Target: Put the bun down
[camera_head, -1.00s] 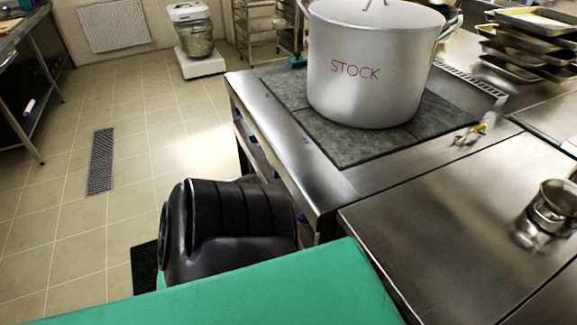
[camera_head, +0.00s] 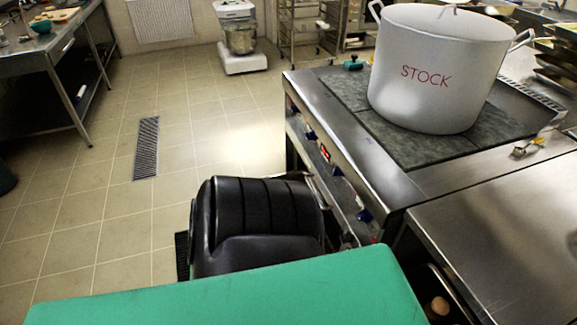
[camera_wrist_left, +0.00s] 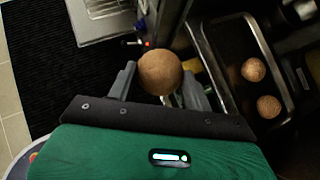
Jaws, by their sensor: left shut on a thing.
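A round brown bun (camera_wrist_left: 160,66) is between the two fingers of my left gripper (camera_wrist_left: 160,78) in the left wrist view. The gripper is shut on it. A dark tray (camera_wrist_left: 230,38) lies to the right of the held bun, apart from it. Two more round brown buns (camera_wrist_left: 253,70) (camera_wrist_left: 268,106) lie in this tray. In the head view, one bun (camera_head: 440,306) shows low at the right, below the steel counter. The held bun and the left fingers are hidden in the head view. My right gripper is in neither view.
A large pot marked STOCK (camera_head: 435,75) stands on the stove (camera_head: 400,145). A steel counter (camera_head: 500,240) adjoins it in front. A black floor mat (camera_wrist_left: 45,80) lies left of the held bun. The tiled floor (camera_head: 210,130) left of the stove is largely open.

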